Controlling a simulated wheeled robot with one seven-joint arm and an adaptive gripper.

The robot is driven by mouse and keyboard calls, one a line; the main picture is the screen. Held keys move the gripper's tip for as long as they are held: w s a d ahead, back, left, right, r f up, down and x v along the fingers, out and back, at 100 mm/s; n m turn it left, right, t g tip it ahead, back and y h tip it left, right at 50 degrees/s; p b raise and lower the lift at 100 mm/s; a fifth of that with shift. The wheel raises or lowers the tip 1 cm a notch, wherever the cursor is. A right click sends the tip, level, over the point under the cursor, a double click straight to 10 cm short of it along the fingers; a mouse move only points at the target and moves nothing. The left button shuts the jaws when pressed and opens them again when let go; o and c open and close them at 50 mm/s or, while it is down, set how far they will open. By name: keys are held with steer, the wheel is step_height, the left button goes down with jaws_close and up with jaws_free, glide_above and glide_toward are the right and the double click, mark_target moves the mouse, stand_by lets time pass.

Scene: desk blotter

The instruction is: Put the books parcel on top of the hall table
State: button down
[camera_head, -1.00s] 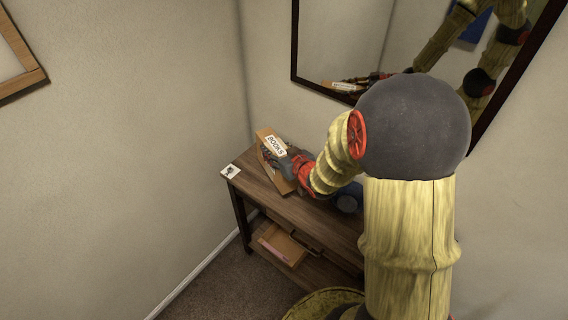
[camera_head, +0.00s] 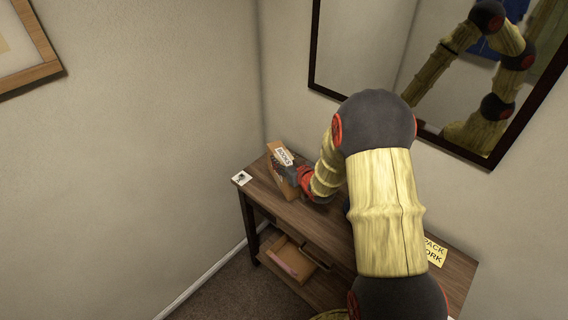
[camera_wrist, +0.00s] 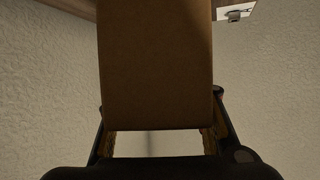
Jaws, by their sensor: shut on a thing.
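The books parcel (camera_head: 280,171) is a brown cardboard box with a white BOOKS label. In the head view it is at the far left end of the hall table (camera_head: 261,188), near the wall corner. My gripper (camera_head: 294,172) is shut on it from the right. In the wrist view the parcel (camera_wrist: 155,70) fills the middle between the fingers (camera_wrist: 158,142), and a strip of the wooden tabletop (camera_wrist: 72,7) shows behind it. I cannot tell whether the parcel's underside touches the tabletop.
A yellow note (camera_head: 435,252) lies on the right part. A lower shelf holds an open wooden tray (camera_head: 290,259). A dark-framed mirror (camera_head: 400,55) hangs on the wall behind.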

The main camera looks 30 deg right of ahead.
stand_by(0.3)
steer(key=c, duration=1.5)
jaws_free()
steer(key=shift+f, duration=0.25)
steer(key=o, duration=0.4)
steer(key=shift+o, duration=0.4)
steer(key=shift+r, duration=0.2)
